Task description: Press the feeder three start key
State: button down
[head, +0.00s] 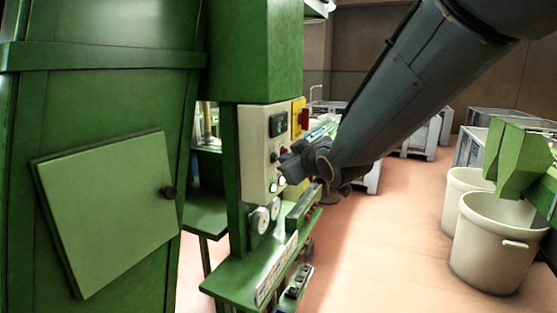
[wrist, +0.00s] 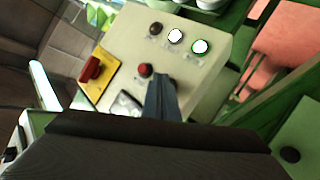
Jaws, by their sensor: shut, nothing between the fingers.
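The beige control box (head: 254,150) is on the green machine in the head view; it also fills the upper middle of the wrist view (wrist: 210,75). On its face are a white lit key with a green ring (wrist: 200,46), a white lit key (wrist: 175,36), a dark key (wrist: 155,29) and a red key (wrist: 145,70). The labels are too small to read, so I cannot tell which key is feeder three start. My gripper (wrist: 162,80) is shut and empty in front of the face, just beside the red key. I cannot tell whether its tip touches the box.
A green shelf (head: 240,280) is below the box. A green cabinet door (head: 105,215) stands left. White bins (head: 490,245) stand right; open floor (head: 385,240) lies between.

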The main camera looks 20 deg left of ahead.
jog(key=shift+d, duration=0.15)
jog(key=shift+s+d, duration=0.1)
jog(key=shift+d, duration=0.6)
jog(key=shift+s+d+p, duration=0.2)
jog(key=shift+d+p, duration=0.6)
jog(key=shift+d, duration=1.7)
